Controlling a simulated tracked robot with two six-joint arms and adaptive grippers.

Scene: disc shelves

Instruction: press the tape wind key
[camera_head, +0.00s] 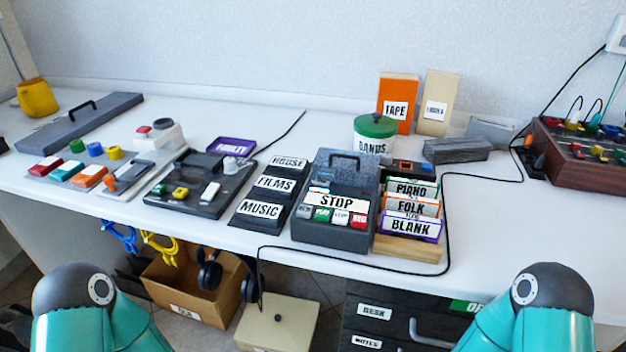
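A dark grey tape machine (304,230) with a carrying handle (345,158) stands near the table's front edge, right of centre. Along its front is a row of small keys: a grey key (305,211) at the left, a green key (322,214), a white key (341,217) and a red key (359,221). The grey key's label is too small to read surely. A white plate reading STOP (336,201) lies just behind the keys. Only my teal arm links show at the bottom corners; neither gripper is in view, and both are apart from the machine.
A wooden rack (410,247) of labelled cards stands close on the machine's right. Black HOUSE, FILMS and MUSIC blocks (262,210) stand on its left. A black cable (447,220) runs along the front edge and right side. A dark control panel (196,197) lies further left. The table's right front is clear.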

